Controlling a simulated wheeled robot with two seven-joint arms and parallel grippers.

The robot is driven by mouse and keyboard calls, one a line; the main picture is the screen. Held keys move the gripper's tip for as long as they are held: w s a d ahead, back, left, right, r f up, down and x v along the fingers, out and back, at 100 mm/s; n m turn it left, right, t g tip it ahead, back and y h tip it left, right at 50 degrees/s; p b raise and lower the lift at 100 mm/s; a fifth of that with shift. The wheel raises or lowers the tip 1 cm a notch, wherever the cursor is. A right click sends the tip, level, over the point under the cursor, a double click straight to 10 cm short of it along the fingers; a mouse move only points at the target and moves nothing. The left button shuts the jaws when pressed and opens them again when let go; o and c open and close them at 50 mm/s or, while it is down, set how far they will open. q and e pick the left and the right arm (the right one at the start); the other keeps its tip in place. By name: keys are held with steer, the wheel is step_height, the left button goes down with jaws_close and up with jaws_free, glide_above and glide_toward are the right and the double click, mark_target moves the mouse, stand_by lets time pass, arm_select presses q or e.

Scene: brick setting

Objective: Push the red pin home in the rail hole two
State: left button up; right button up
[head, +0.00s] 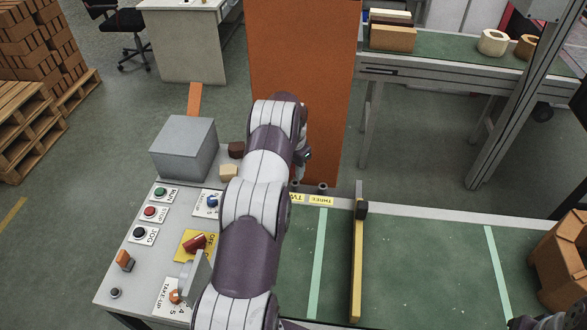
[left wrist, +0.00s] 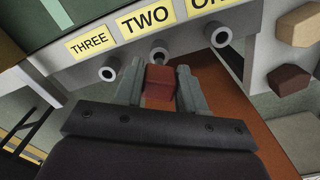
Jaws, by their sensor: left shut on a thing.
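In the left wrist view the red pin (left wrist: 160,83) sits between the two grey fingers of my left gripper (left wrist: 157,88), which is shut on its block-like head. The pin's far end points at the round socket of hole two (left wrist: 159,54), under the yellow label TWO (left wrist: 146,20). Head and socket look very close; how deep the pin sits I cannot tell. Hole three (left wrist: 108,73) and hole one (left wrist: 221,36) are on either side and look empty. In the head view my left arm hides the pin and most of the gripper.
A control panel with buttons (head: 160,191) and a grey box (head: 184,148) lie left of the arm. An orange column (head: 302,70) stands behind the rail. A yellow bar (head: 357,260) crosses the green belt (head: 420,270).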

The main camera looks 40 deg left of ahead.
mark_target(293, 175)
arm_select(q)
steer(key=shift+f, duration=0.2)
steer(key=shift+f+b, duration=1.65)
steer(key=shift+f, duration=0.25)
steer(key=o, duration=1.7)
steer(key=shift+r, duration=0.1)
steer(key=shift+c, duration=0.2)
steer(key=shift+r+p, duration=1.75)
steer(key=shift+r, duration=1.3)
